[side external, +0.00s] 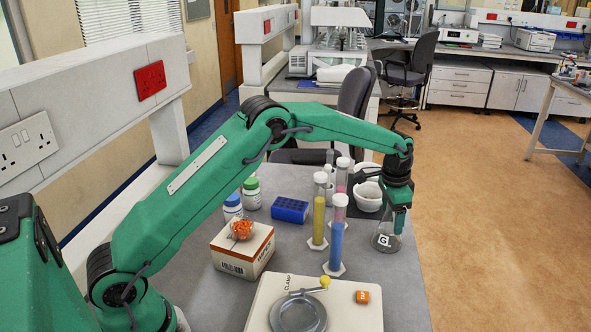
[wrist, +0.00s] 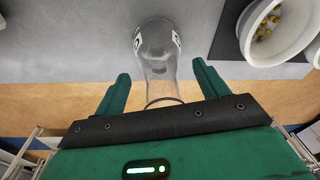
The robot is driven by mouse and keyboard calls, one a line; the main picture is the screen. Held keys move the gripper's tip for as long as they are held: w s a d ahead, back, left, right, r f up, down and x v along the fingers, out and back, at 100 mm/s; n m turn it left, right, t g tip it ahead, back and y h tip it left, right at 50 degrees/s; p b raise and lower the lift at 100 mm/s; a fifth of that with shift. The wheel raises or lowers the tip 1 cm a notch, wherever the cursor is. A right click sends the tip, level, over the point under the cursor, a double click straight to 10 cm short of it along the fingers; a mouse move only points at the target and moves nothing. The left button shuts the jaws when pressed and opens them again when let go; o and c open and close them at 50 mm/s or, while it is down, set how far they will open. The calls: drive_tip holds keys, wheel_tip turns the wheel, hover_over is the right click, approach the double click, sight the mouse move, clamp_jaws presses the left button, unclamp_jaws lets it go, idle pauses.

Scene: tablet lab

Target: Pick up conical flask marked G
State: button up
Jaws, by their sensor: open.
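The conical flask marked G (side external: 385,241) is clear glass with a white label. It stands upright near the right edge of the grey bench in the side view. In the wrist view the flask (wrist: 158,50) lies ahead of my gripper, its neck reaching between the two green fingers. My gripper (wrist: 156,85) is open, with a finger on either side of the neck and a gap showing on both sides. In the side view my gripper (side external: 399,221) points down at the flask and hides part of its neck.
Measuring cylinders with blue (side external: 336,240) and yellow (side external: 319,212) liquid stand left of the flask. White bowls (side external: 369,195) stand behind it; one (wrist: 271,48) holds yellowish bits. A blue rack (side external: 290,209), a box (side external: 242,254) and a clamp plate (side external: 258,304) stand further left and in front.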

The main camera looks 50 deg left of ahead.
drive_tip(key=shift+f, duration=0.6)
drive_tip(key=c, duration=1.1)
